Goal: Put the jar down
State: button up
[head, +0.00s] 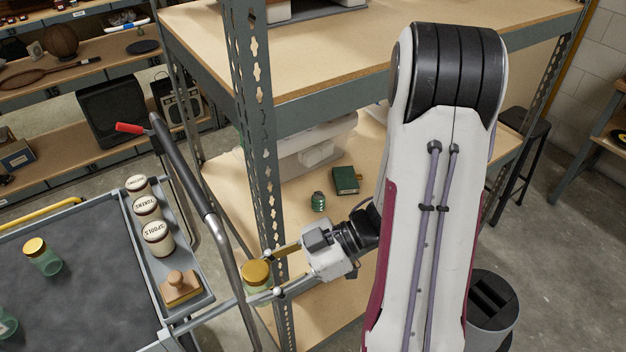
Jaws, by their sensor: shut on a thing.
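My gripper (268,273) is in the head view, below the middle and left of centre. It is shut on a jar (257,275) with a gold lid and a greenish body. The jar looks upright and appears over or close to the cart's right end, by the grey push bar and the shelf post. I cannot tell whether its base touches anything. A similar gold-lidded jar (43,257) stands on the dark top of the cart (100,290). Another greenish glass piece (5,323) shows at the left edge, partly cut off.
The cart's side tray (195,304) holds several labelled white canisters (152,228) and a wooden stamp (180,288). The push bar (222,245) and shelf post (252,110) stand close to my gripper. The shelf holds a green bottle (318,201) and a green box (345,181).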

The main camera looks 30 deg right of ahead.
jog(key=w+d+f+m+t+h, duration=0.25)
jog(key=d+f+m+t, duration=0.25)
jog(key=d+f, duration=1)
jog(key=w+d+r+m+t+h, duration=0.2)
jog(key=w+d+m+h, duration=0.2)
jog(key=w, duration=0.3)
jog(key=w+d+r+m+t+h, duration=0.2)
jog(key=w+d+m+h, duration=0.25)
jog(key=w, duration=0.35)
jog(key=w+d+r+m+g+h, duration=0.1)
jog(key=d+m+h, duration=0.6)
jog(key=d, duration=0.9)
jog(key=shift+w+d+h, duration=0.35)
jog(key=shift+d+h, duration=0.05)
jog(key=shift+h, duration=0.5)
jog(key=shift+f, duration=2.85)
